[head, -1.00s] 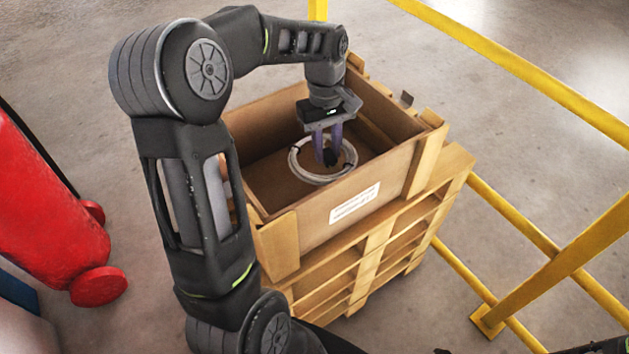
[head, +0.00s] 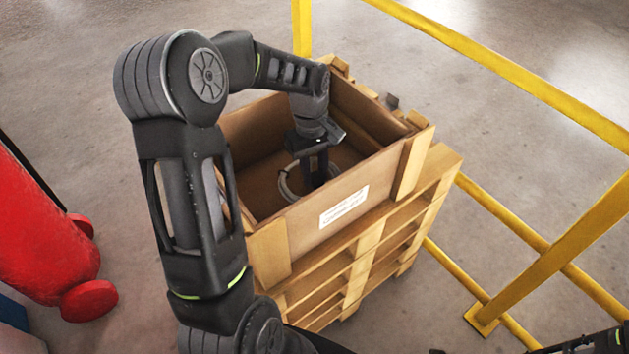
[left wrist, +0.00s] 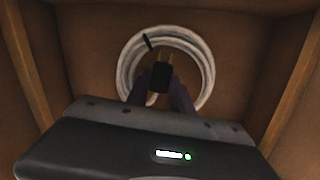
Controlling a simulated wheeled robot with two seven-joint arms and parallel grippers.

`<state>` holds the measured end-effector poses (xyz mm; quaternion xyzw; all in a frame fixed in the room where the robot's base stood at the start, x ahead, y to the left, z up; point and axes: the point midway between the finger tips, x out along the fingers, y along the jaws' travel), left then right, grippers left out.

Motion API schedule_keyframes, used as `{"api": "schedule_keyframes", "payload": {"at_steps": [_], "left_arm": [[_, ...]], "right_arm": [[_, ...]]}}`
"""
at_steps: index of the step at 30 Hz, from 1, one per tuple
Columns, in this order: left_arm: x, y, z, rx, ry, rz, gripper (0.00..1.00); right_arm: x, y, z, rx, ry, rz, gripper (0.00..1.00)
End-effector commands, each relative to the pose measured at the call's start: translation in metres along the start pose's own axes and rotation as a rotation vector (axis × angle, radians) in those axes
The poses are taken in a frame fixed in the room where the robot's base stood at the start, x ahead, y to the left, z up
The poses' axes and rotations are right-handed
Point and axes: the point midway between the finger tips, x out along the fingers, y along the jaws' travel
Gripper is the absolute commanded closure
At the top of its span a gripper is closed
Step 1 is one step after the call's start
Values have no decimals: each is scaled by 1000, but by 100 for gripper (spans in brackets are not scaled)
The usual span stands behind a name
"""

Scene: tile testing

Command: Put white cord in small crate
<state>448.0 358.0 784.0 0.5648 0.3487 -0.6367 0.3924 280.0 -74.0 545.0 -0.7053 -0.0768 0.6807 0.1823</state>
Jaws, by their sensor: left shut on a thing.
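The white cord (head: 284,185) is a coiled loop with a black plug (left wrist: 160,76), low inside the wooden crate (head: 268,250). My left gripper (head: 317,178) reaches down into the crate and is shut on the cord. In the left wrist view the fingers (left wrist: 158,92) are at the near side of the coil, by the plug. The crate's front wall hides part of the coil in the head view. I cannot tell whether the coil touches the crate floor. My right gripper is not clearly in view.
The crate stands on stacked pallets (head: 372,262) and has a white label on its front. Yellow rails (head: 560,250) run behind and to the right. A red object (head: 45,240) stands at the left. Grey floor lies around the pallets.

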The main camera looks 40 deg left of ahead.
Motion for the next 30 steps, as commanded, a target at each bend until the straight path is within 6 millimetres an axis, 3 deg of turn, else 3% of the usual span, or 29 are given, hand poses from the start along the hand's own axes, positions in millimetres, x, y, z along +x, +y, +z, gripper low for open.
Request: {"api": "schedule_keyframes", "payload": {"at_steps": [7, 20, 21, 28, 30], "left_arm": [[32, -1, -3, 1, -3, -3, 100], [39, 0, -4, 1, 0, 0, 100], [38, 0, -4, 0, -1, -1, 71], [38, 0, -4, 0, -1, -1, 52], [38, 0, -4, 0, -1, -1, 51]], "right_arm": [[0, 0, 0, 0, 0, 0, 68], [3, 1, 0, 0, 0, 0, 68], [2, 1, 0, 0, 0, 0, 68], [2, 1, 0, 0, 0, 0, 68], [2, 1, 0, 0, 0, 0, 68]]}}
